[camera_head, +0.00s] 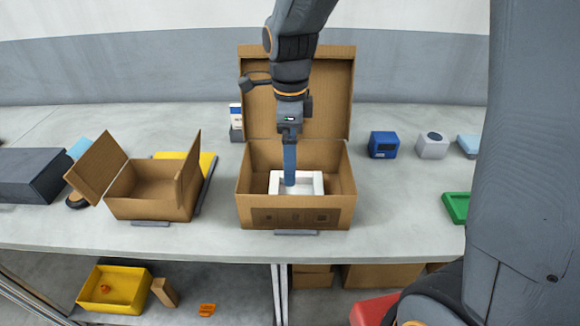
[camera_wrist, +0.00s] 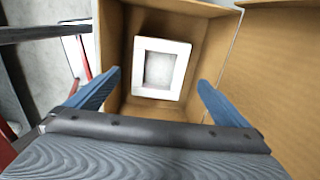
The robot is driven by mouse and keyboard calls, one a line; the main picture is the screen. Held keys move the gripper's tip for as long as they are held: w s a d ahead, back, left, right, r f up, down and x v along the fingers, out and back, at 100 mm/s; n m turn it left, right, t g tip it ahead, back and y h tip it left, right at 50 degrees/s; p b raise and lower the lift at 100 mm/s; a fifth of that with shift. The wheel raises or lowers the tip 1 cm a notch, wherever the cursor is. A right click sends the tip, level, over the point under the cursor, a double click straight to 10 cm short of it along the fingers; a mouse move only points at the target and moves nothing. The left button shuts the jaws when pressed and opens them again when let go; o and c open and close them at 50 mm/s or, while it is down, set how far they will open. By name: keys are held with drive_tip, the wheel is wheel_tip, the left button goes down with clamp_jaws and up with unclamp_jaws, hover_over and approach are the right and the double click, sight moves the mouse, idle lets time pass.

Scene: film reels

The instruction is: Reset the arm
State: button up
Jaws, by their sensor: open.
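My gripper (camera_head: 289,178) reaches down into the large open cardboard box (camera_head: 262,222) in the middle of the table. In the wrist view my gripper (camera_wrist: 160,88) has its two blue fingers spread wide apart with nothing between them. A white square frame-like piece (camera_head: 313,182) lies in the box, and it also shows in the wrist view (camera_wrist: 174,93), beyond the fingertips. I cannot tell in the head view whether a finger touches it. No film reel is clearly visible in the box.
A smaller open box (camera_head: 150,209) stands to the left, with a yellow tray (camera_head: 205,160) behind it. A blue box (camera_head: 383,144) and a white box (camera_head: 432,145) stand to the right. The large box's raised lid (camera_head: 335,95) stands behind my arm. A yellow bin (camera_head: 113,290) is on the shelf below.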

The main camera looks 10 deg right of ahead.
drive_tip(key=shift+r, duration=0.35)
